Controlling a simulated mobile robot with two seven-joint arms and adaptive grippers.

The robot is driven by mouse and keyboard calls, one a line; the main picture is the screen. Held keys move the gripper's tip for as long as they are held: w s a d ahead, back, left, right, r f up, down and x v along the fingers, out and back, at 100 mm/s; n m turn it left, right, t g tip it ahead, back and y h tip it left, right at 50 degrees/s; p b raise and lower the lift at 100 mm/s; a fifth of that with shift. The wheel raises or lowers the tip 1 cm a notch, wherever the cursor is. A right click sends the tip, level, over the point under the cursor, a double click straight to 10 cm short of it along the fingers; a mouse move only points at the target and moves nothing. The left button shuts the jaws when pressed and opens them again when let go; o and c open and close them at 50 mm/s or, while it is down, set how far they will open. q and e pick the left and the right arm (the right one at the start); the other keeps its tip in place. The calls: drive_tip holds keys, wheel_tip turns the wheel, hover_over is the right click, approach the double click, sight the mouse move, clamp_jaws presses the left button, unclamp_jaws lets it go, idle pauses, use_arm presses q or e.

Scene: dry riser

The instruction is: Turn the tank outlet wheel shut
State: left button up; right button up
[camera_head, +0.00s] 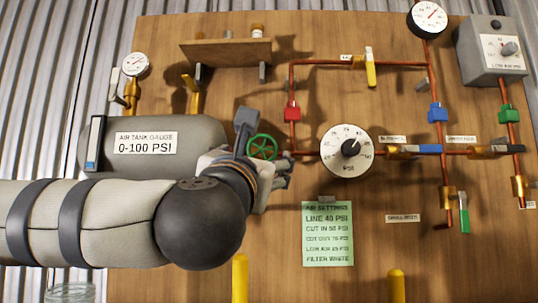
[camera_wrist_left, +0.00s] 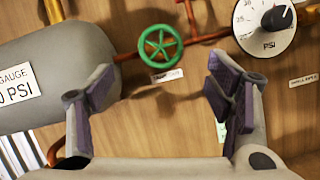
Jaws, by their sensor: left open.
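The tank outlet wheel is a green spoked handwheel (camera_head: 262,147) on the pipe at the right end of the grey air tank (camera_head: 200,130). It also shows in the left wrist view (camera_wrist_left: 160,43), beyond the fingertips and near the top of the picture. My left gripper (camera_head: 262,150) is at the wheel in the head view, with its fingers around the wheel's place in the picture. In the left wrist view my left gripper (camera_wrist_left: 158,92) is open and empty, and its fingers appear apart from the wheel. My right gripper is not in view.
A large dial (camera_head: 346,148) marked PSI sits right of the wheel. A red fitting (camera_head: 292,111) is on the copper pipe above. A green settings card (camera_head: 328,234) hangs below the dial. Yellow posts (camera_head: 240,278) stand at the board's bottom.

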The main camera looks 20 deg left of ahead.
sight(262, 149)
use_arm(q)
drive_tip(key=p+x, duration=0.1)
drive_tip(key=x, duration=0.9)
drive_tip(key=c, duration=1.2)
